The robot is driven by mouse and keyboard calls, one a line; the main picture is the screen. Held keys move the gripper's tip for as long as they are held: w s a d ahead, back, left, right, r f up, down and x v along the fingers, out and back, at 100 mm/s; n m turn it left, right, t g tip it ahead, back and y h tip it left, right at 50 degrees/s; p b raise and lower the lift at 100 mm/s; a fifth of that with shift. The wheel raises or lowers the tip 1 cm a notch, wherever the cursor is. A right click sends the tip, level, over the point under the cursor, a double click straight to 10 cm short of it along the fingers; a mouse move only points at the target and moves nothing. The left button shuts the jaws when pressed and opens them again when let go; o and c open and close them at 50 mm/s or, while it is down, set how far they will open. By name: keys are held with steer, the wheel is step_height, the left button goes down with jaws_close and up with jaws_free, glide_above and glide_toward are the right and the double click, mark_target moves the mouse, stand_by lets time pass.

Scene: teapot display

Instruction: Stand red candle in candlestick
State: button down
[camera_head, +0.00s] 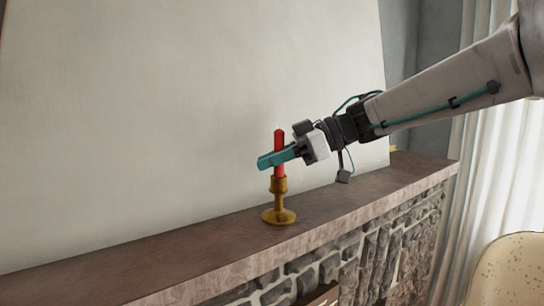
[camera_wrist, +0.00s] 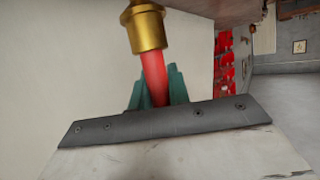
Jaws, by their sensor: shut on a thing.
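The red candle (camera_head: 280,142) is upright in the head view, with its lower end at the top of the brass candlestick (camera_head: 279,206). The candlestick stands on the stone mantel. My gripper (camera_head: 272,159) reaches in from the right and its teal fingers are shut on the candle's middle. In the wrist view the candle (camera_wrist: 154,78) runs between the fingers (camera_wrist: 157,90) and its end meets the candlestick's cup (camera_wrist: 147,30). The cup hides the candle's bottom end, so how deep it sits cannot be seen.
The mantel (camera_head: 130,253) is a narrow shelf with a front edge close to the candlestick. A large pale panel (camera_head: 190,100) stands behind it. The mantel to the left is clear. A curtain (camera_head: 500,170) and a chair back (camera_head: 512,270) are at the right.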

stand_by(0.3)
steer(key=c, duration=1.2)
jaws_free()
steer(key=shift+c, duration=0.2)
steer(key=v, duration=0.7)
steer(key=shift+d, duration=0.4)
steer(key=shift+r, duration=0.1)
